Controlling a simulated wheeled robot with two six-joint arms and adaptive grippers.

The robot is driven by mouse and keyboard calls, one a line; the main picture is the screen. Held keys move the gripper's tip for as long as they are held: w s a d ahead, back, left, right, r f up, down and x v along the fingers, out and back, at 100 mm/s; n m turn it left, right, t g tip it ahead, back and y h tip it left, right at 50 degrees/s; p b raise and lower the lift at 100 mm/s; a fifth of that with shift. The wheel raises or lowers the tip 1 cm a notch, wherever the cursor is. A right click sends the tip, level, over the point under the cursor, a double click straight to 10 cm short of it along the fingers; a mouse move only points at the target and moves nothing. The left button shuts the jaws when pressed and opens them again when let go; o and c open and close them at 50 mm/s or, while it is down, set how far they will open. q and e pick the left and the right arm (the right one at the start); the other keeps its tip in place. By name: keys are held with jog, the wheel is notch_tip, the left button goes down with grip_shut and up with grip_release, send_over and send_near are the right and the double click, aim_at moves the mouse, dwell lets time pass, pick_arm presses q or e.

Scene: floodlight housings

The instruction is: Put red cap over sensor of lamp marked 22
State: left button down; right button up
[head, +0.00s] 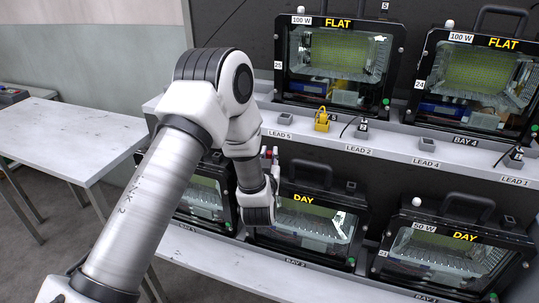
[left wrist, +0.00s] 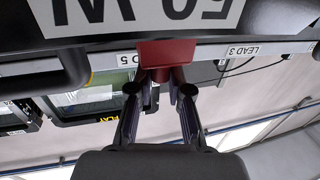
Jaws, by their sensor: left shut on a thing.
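The red cap (left wrist: 166,52) is between the fingertips of my left gripper (left wrist: 160,88) in the left wrist view, and the gripper is shut on it. In the head view the left gripper (head: 269,158) is small and partly hidden by my arm, at the top left of the lower middle lamp (head: 310,222), which is labelled DAY. That lamp's number and sensor are hidden there. An upside-down 50 W label (left wrist: 135,12) is just beyond the cap in the wrist view. I cannot tell whether the cap touches anything. No 22 is readable.
Upper lamps marked 25 (head: 340,55) and 24 (head: 478,75) stand on a shelf (head: 395,143) with lead labels and a yellow plug (head: 322,120). Another 50 W lamp (head: 450,258) with a white dome sensor (head: 416,202) is lower right. A side table (head: 70,135) is mostly clear.

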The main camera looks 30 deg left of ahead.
pick_arm(q)
jog(key=shift+w+f, duration=0.25)
jog(key=shift+f, duration=0.3)
jog(key=c, duration=1.1)
grip_release()
jog(key=shift+s+r, duration=0.1)
jog(key=shift+s, duration=0.05)
jog(key=shift+d+r+p, duration=0.1)
jog(key=shift+r+p, duration=0.4)
jog(key=shift+r, duration=0.25)
jog(key=b+v, duration=0.3)
jog(key=v, duration=0.8)
jog(key=s+d+f+m+g+h, duration=0.1)
jog(key=s+d+f+g+h, duration=0.2)
jog(key=f, duration=0.7)
jog(key=s+d+f+m+g+h, duration=0.15)
jog(key=s+f+g, duration=0.3)
jog(key=f, duration=0.55)
jog(key=s+d+f+m+g+h, duration=0.1)
jog(key=s+f+g, duration=0.3)
jog(key=s, duration=0.6)
jog(key=s+d+f+m+g+h+p, duration=0.1)
jog(key=s+d+f+g+h, duration=0.1)
jog(key=s+f, duration=0.5)
jog(key=shift+s+d+f+m+g+h, duration=0.35)
jog(key=shift+s+d+g, duration=0.35)
jog(key=shift+s+g, duration=0.75)
